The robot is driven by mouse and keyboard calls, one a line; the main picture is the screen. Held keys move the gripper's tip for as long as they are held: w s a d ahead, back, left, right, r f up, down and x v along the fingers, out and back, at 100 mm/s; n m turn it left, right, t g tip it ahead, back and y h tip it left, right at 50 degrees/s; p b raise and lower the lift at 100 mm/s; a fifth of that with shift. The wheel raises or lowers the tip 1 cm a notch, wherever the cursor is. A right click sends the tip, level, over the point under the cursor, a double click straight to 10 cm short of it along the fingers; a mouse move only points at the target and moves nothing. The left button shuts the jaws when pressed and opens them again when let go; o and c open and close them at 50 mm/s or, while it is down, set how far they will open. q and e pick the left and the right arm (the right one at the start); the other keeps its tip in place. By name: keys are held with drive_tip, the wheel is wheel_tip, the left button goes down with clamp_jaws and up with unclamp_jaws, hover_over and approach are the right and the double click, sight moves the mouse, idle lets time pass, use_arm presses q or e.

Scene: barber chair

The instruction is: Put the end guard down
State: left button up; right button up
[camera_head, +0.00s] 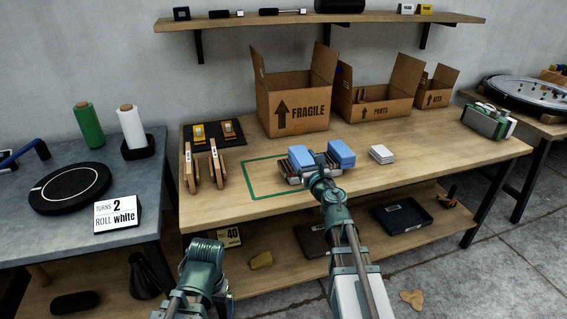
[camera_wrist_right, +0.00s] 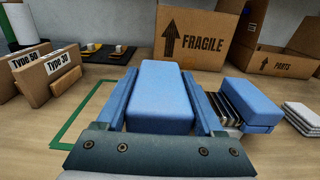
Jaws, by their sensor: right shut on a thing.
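A blue padded block, which I take to be the end guard (camera_wrist_right: 160,95), sits between the two fingers of my right gripper (camera_wrist_right: 160,100), which is shut on it. In the head view the end guard (camera_head: 300,157) is just ahead of my right wrist, near the right part of a green outline (camera_head: 249,180) on the workbench. I cannot tell whether it touches the bench. A second blue block (camera_wrist_right: 252,95) lies to its right, beside thin dark and white plates (camera_wrist_right: 230,108). It also shows in the head view (camera_head: 341,152). My left gripper is out of view.
A FRAGILE box (camera_head: 298,108) and a PARTS box (camera_head: 385,105) stand open behind. Brown packets (camera_head: 203,166) stand at left, and a white stack (camera_head: 382,154) lies at right. The left part of the green outline is clear.

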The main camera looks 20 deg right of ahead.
hover_over(284, 167)
drive_tip(key=shift+w+f, duration=0.15)
drive_tip(key=shift+f, duration=0.25)
drive_tip(key=shift+f+b, duration=1.75)
drive_tip(key=shift+b, duration=0.25)
drive_tip(key=shift+f, duration=0.2)
drive_tip(key=o, duration=1.3)
drive_tip(key=shift+r, duration=0.1)
drive_tip(key=shift+r, duration=0.15)
drive_tip(key=s, duration=1.2)
drive_tip(key=shift+s+d, duration=0.1)
drive_tip(key=shift+d, duration=0.05)
